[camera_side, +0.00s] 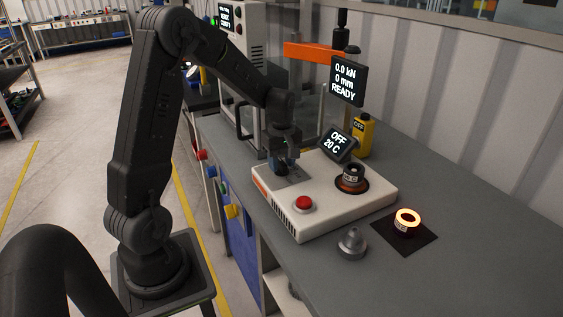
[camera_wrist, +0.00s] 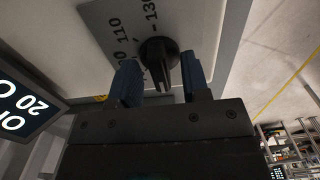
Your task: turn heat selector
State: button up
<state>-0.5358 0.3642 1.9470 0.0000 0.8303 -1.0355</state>
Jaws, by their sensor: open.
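The heat selector (camera_wrist: 158,54) is a black rotary knob on a grey dial plate (camera_wrist: 105,22) with printed numbers such as 110 and 130. In the wrist view my gripper (camera_wrist: 160,80) is open, with one blue finger on each side of the knob's grip bar and gaps between. In the side view my gripper (camera_side: 284,160) points down over the back left of the white heater unit (camera_side: 325,212), and it mostly hides the knob. The unit's display (camera_side: 338,143) reads OFF and 20 C; part of it shows in the wrist view (camera_wrist: 20,108).
A red button (camera_side: 304,203) sits on the unit's front. A glowing ring (camera_side: 408,217) lies on a dark mat, near a grey metal part (camera_side: 352,243). A press with an orange arm (camera_side: 308,52) stands behind.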

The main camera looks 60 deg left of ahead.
jog(key=shift+f, duration=0.15)
jog(key=shift+c, duration=0.2)
grip_shut()
jog(key=shift+m, duration=0.3)
jog(key=m, duration=0.3)
jog(key=shift+m, duration=0.3)
jog(key=m, duration=0.4)
jog(key=shift+m, duration=0.3)
jog(key=m, duration=0.8)
jog(key=shift+m, duration=0.4)
